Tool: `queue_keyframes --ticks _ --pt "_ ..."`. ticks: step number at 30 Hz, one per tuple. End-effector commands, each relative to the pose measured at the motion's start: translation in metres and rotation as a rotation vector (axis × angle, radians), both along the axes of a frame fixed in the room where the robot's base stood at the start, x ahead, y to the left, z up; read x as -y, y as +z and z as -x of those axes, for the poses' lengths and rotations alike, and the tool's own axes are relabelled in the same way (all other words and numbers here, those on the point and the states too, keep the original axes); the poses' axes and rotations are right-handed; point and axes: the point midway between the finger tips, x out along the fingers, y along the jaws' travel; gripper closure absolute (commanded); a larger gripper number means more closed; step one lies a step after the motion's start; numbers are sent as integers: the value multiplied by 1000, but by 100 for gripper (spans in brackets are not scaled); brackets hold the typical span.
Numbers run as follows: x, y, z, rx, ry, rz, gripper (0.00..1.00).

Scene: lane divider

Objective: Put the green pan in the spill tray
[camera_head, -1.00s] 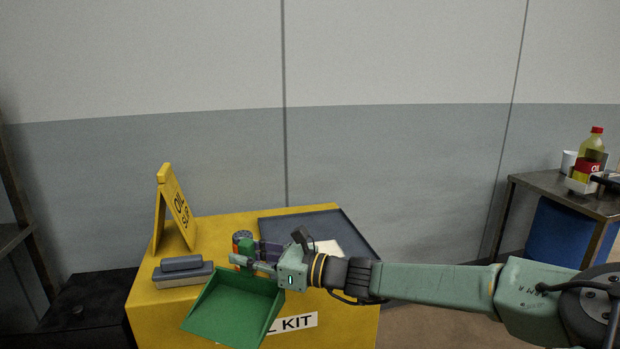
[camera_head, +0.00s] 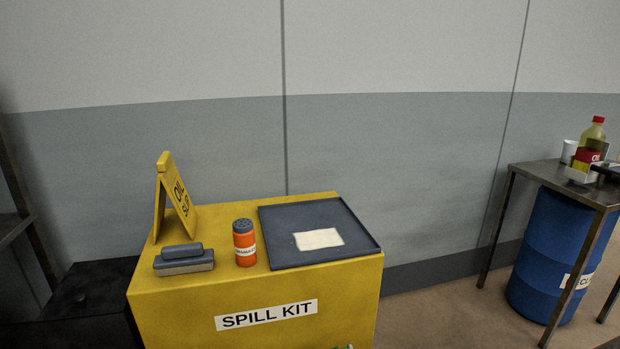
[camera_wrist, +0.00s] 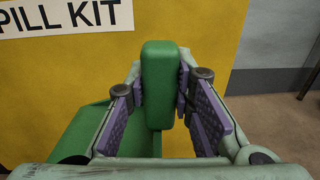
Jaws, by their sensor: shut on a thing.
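The green pan shows in the wrist view, with its upright green handle (camera_wrist: 159,70) between my fingers and part of its flat body (camera_wrist: 85,140) at the lower left. My gripper (camera_wrist: 160,98) is shut on the handle, in front of the yellow box. The spill tray (camera_head: 285,250), dark grey and shallow with a raised rim, lies on the right of the box top. A white pad (camera_head: 319,239) lies in it.
The yellow spill kit box (camera_head: 180,315) carries an orange canister (camera_head: 244,243) beside the tray, a grey brush-like block (camera_head: 184,260) and a yellow oil sign (camera_head: 174,198).

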Motion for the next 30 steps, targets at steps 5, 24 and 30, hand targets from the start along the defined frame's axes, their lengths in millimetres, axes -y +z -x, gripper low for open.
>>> queue_keyframes --ticks 5,24,30 --pt "-11 -67 24 0 -108 -2 100" --pt "-94 -101 40 2 -142 3 100" --pt "-92 -100 38 4 -149 4 100"
